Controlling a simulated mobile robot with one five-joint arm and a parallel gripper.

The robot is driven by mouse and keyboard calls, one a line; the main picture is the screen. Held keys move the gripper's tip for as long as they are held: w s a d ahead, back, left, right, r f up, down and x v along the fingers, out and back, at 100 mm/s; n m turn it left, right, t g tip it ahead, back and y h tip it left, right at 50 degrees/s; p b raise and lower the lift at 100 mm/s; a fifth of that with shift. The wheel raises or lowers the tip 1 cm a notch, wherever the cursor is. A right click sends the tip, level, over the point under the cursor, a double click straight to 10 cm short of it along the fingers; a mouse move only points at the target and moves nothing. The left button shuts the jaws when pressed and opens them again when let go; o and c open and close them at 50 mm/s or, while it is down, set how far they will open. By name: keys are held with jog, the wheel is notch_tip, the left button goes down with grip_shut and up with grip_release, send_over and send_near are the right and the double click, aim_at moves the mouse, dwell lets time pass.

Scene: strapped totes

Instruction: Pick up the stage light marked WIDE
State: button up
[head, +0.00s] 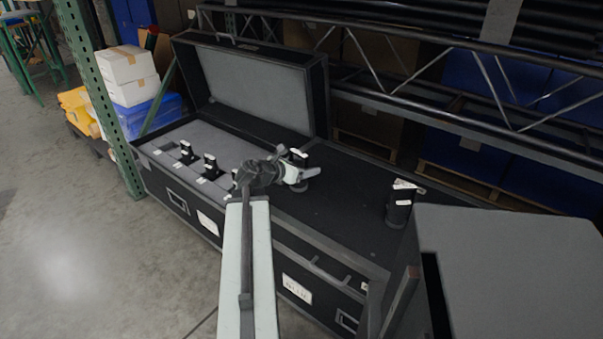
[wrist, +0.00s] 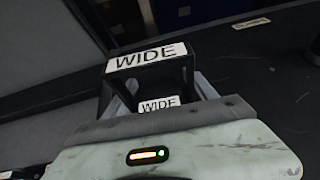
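The stage light marked WIDE (wrist: 152,57) fills the middle of the wrist view, with a black yoke and two white WIDE labels, upper and lower. In the head view the same light (head: 298,156) stands upright at the black case top, partly hidden by my gripper. My gripper (head: 300,168) is at this light, its pale fingers around it. In the wrist view a grey finger (wrist: 206,87) shows close to the light's right side. Whether the fingers press on it is not clear.
More black lights stand in the grey foam at left, one (head: 186,152) beside another (head: 210,167). A separate labelled light (head: 402,203) stands on the black deck (head: 340,215) at right. The open lid (head: 260,85) rises behind, with a metal truss (head: 440,70) beyond.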

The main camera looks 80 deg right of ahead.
jog(key=shift+s, duration=0.1)
grip_shut()
notch_tip(320, 180, up, 10)
jog(key=p, duration=1)
jog(key=shift+r, duration=0.25)
